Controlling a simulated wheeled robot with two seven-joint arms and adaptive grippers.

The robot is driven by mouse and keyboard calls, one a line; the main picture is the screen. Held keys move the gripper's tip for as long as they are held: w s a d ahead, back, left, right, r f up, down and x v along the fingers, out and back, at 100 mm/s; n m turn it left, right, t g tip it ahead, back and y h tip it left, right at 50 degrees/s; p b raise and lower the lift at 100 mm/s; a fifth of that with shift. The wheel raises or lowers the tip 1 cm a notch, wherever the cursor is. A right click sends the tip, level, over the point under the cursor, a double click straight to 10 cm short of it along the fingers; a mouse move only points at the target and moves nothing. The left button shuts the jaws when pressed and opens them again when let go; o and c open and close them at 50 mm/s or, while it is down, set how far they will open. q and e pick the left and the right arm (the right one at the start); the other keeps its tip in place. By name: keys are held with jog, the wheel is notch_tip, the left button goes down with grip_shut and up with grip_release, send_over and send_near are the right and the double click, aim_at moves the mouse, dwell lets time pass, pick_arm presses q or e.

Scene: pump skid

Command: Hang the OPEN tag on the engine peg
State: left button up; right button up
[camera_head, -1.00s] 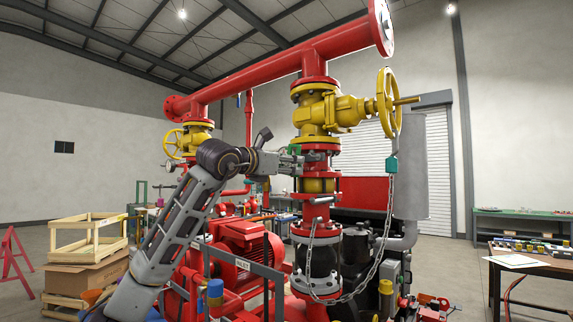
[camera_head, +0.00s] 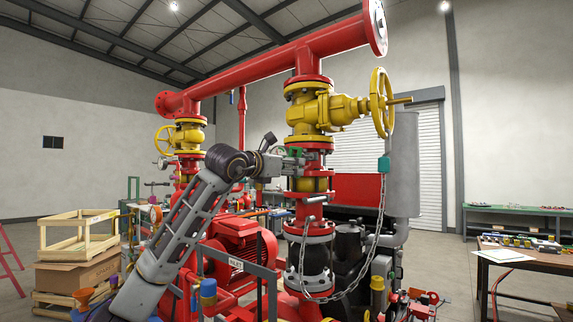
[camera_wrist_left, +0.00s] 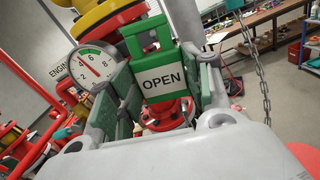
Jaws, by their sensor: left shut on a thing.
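My left gripper (camera_head: 294,162) is in front of the red and yellow pipe column in the head view. It is shut on the OPEN tag, a green tag with a white label (camera_wrist_left: 161,80), held between the fingers in the left wrist view. Only a small green bit of the tag (camera_head: 297,152) shows in the head view. A sign starting "ENGIN" (camera_wrist_left: 60,72) is partly visible behind the gauge in the wrist view. I cannot make out the engine peg. My right gripper is not in view.
A white dial gauge (camera_wrist_left: 92,65) appears left of the tag. A yellow handwheel (camera_head: 381,103) and a chain (camera_head: 379,225) with a teal padlock (camera_head: 384,163) stand right of the gripper. The red motor (camera_head: 237,247) lies below my arm. A workbench (camera_head: 530,258) is at right.

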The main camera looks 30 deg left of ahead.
pick_arm(q)
jog(key=shift+w, duration=0.35)
dwell(0.6)
jog(key=shift+w+d+p, duration=0.1)
jog(key=shift+w+p, duration=0.45)
jog(key=shift+w, duration=0.3)
dwell(1.4)
jog(key=shift+w+d+f+p, duration=0.15)
jog(key=shift+w+p, duration=0.6)
jog(key=shift+w, duration=0.8)
jog(key=shift+w+f+b, duration=0.15)
jog(key=shift+f+b, duration=0.2)
dwell(0.7)
dwell(0.4)
jog(key=o, duration=1.1)
